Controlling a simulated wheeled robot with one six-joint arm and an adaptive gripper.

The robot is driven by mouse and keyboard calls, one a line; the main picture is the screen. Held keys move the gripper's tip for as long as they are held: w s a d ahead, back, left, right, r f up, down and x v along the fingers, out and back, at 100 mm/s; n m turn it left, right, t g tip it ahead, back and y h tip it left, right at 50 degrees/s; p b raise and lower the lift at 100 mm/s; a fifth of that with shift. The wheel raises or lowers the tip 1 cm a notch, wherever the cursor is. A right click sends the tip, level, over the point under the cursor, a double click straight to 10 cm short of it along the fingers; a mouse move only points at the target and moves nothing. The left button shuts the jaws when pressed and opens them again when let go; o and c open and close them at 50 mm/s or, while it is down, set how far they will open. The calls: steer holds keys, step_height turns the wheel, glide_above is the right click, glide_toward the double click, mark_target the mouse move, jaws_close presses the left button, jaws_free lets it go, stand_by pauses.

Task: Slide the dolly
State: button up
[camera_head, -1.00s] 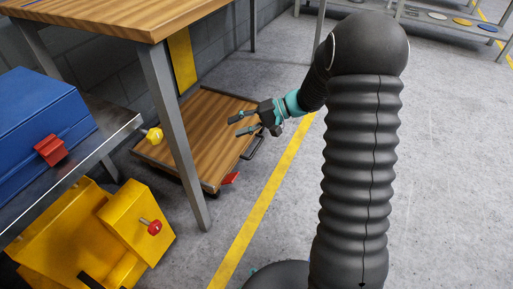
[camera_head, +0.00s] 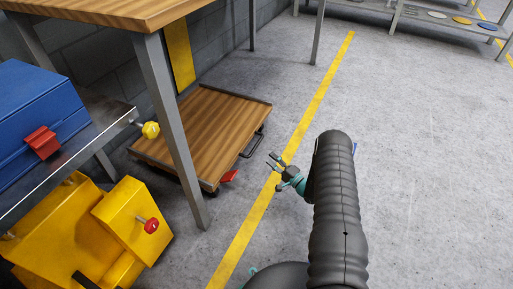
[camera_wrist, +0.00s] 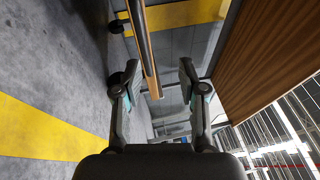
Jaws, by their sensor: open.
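The dolly (camera_head: 213,128) is a low wooden platform with a dark metal rim, partly under the wooden-topped bench. A black handle (camera_head: 253,145) sticks out from its right side, and a red pedal (camera_head: 229,176) shows at its near right corner. My gripper (camera_head: 272,163) is open and empty, low beside the dolly's right side, just right of the handle and apart from it in the head view. In the wrist view, a narrow edge (camera_wrist: 149,50), apparently the dolly's, shows between the spread fingers (camera_wrist: 156,82). The bench leg hides part of the dolly.
A bench leg (camera_head: 172,130) stands in front of the dolly. A yellow floor line (camera_head: 300,127) runs along its right. A yellow bin (camera_head: 60,235) and a blue case (camera_head: 35,115) are at left. The floor at right is clear.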

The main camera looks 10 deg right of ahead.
mark_target(256, 145)
steer(key=shift+m+t+h, duration=0.4)
steer(key=shift+t+h, duration=0.1)
steer(key=shift+h, duration=0.2)
steer(key=w+a, duration=0.1)
steer(key=w, duration=0.2)
steer(key=w+a, duration=0.2)
steer(key=w, duration=0.2)
steer(key=w+a+b, duration=0.1)
steer(key=w+a, duration=0.1)
steer(key=w, duration=0.1)
steer(key=shift+w+a+f, duration=0.25)
steer(key=shift+w+f, duration=0.15)
jaws_close()
